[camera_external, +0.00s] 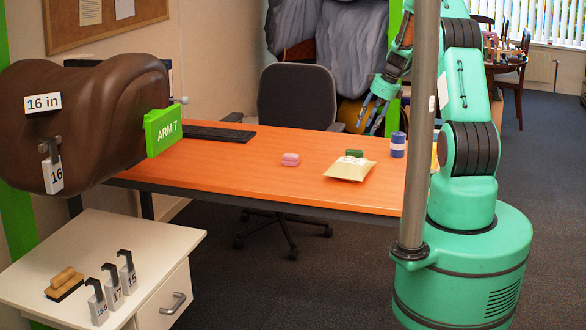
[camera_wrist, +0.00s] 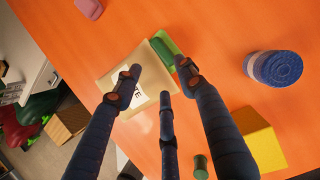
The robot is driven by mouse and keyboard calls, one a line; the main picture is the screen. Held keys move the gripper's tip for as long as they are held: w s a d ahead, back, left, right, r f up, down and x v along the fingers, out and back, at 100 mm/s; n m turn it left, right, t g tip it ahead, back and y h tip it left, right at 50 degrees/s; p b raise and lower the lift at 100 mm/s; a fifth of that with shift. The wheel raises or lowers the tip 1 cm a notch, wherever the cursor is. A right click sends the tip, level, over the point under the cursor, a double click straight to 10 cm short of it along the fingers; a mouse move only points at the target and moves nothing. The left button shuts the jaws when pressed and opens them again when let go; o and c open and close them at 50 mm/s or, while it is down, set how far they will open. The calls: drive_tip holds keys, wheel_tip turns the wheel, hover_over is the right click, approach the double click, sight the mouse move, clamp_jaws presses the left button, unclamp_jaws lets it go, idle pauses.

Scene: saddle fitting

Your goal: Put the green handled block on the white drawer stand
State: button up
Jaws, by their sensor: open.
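The green block (camera_external: 354,153) lies on the orange table behind a cream packet, which hides part of it. In the wrist view the green block (camera_wrist: 166,40) shows at the far edge of the packet, partly covered by a finger; its handle cannot be made out clearly. My gripper (camera_external: 373,114) is open and empty above the table, over the packet and block area. In the wrist view its spread fingers (camera_wrist: 160,80) overlap the packet. The white drawer stand (camera_external: 150,240) is at the lower left, apart from the table.
The cream packet (camera_external: 349,170) lies close to the block. A pink block (camera_external: 290,159) is to its left, a blue roll (camera_external: 398,144) to its right. A brown saddle form (camera_external: 90,110) overhangs the stand, whose top holds a wooden-handled brush (camera_external: 64,284) and several numbered hooks (camera_external: 112,285).

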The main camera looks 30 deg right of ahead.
drive_tip(key=b, duration=0.1)
hover_over(355, 150)
drive_tip(key=s+d, duration=0.1)
drive_tip(key=s, duration=0.1)
drive_tip(key=f, duration=0.6)
drive_tip(key=shift+w+d, duration=0.15)
drive_tip(key=shift+d, duration=0.05)
drive_tip(key=shift+f, duration=0.1)
drive_tip(key=shift+b+x, duration=1.15)
drive_tip(key=shift+x, duration=1.45)
drive_tip(key=shift+c, duration=0.5)
clamp_jaws()
wheel_tip(355, 150, up, 10)
drive_tip(key=p, duration=0.2)
drive_tip(key=shift+p, duration=0.4)
